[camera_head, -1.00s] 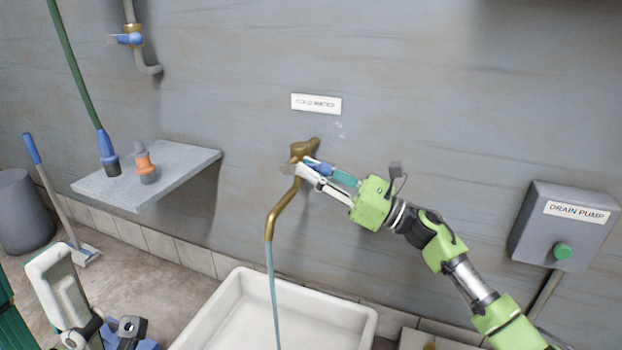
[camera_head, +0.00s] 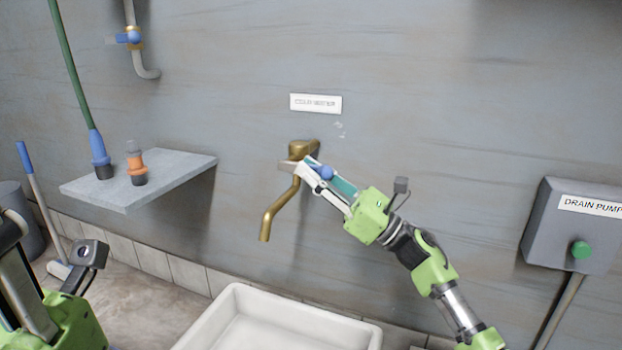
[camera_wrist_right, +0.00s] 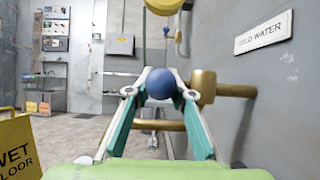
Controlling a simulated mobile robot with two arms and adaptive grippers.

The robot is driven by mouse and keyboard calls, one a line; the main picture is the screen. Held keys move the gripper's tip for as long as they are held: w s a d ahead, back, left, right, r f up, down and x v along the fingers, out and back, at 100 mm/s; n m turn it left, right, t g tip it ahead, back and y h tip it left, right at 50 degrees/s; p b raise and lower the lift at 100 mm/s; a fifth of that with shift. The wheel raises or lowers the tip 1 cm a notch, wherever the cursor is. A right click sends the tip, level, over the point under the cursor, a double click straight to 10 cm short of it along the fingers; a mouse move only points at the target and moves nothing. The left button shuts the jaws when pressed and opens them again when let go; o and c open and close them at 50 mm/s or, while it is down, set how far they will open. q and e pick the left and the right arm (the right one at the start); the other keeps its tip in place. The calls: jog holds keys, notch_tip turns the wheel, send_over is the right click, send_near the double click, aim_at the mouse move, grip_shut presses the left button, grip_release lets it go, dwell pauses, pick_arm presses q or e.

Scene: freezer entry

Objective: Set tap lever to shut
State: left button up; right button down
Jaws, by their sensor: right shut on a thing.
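The brass tap (camera_head: 281,207) sticks out of the wall under a cold water label, its spout bent down above the white sink (camera_head: 232,300). No water runs from it. The lever's blue ball knob (camera_head: 326,172) sits between the fingers of my right gripper (camera_head: 312,170), which is shut on it. In the right wrist view the blue knob (camera_wrist_right: 160,84) is between both fingertips, with the brass tap body (camera_wrist_right: 204,87) just right of it. The fingers hide most of the lever. My left arm shows at the lower left; its fingers cannot be made out.
A grey shelf (camera_head: 190,166) at the left holds a blue hose nozzle (camera_head: 98,150) and an orange fitting (camera_head: 135,160). A drain pump box (camera_head: 552,215) hangs at the right. A yellow wet floor sign (camera_wrist_right: 18,145) stands at left in the wrist view.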

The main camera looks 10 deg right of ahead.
jog(key=shift+d+f, duration=0.1)
dwell(0.3)
jog(key=c, duration=1.8)
grip_release()
jog(key=shift+s+d, duration=0.1)
jog(key=shift+d, duration=0.15)
jog(key=shift+s+f, duration=0.15)
jog(key=v, duration=1.1)
jog(key=shift+s+d+f, duration=0.1)
jog(key=shift+d+f, duration=0.1)
jog(key=shift+d, duration=0.05)
